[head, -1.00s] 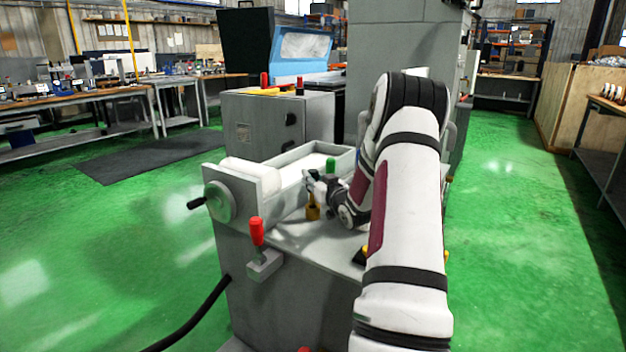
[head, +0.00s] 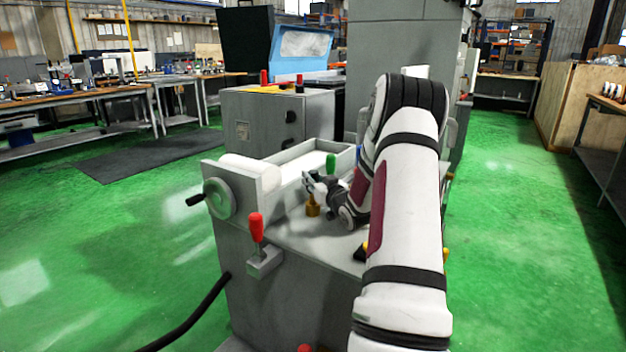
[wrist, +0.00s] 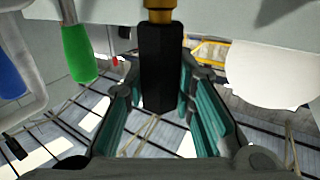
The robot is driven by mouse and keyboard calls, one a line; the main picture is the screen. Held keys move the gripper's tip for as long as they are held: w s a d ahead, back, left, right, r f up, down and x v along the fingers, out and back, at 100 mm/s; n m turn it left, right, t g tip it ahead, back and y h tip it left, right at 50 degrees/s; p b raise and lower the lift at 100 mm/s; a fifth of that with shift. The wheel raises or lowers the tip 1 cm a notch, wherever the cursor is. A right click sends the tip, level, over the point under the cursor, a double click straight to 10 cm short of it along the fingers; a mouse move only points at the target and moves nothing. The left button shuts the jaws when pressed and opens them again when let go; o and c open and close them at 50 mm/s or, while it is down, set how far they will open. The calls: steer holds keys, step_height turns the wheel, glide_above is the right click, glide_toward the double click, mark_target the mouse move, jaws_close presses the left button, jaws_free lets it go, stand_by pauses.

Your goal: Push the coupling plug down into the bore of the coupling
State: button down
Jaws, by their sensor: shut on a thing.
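In the wrist view a black, flat-sided coupling plug (wrist: 161,70) stands between the teal-padded fingers of my gripper (wrist: 160,95), which is shut on it. One end of the plug meets a brass coupling (wrist: 160,15) at the top edge of that view. How deep the plug sits in the bore cannot be seen. In the head view the brass coupling (head: 313,207) stands on the grey machine top, with my gripper (head: 311,184) just above it. The plug is too small and covered to make out there.
A green-handled lever (head: 331,163) stands close behind my gripper, and also shows in the wrist view (wrist: 78,54). A handwheel (head: 219,199) and a red-handled lever (head: 256,228) are at the machine's front left. The grey machine top (head: 310,236) is clear in front of the coupling.

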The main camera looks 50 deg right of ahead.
steer(key=shift+f+b, duration=1.2)
steer(key=shift+f, duration=0.3)
steer(key=c, duration=1.3)
jaws_free()
steer(key=v, duration=1.2)
steer(key=shift+a, duration=0.1)
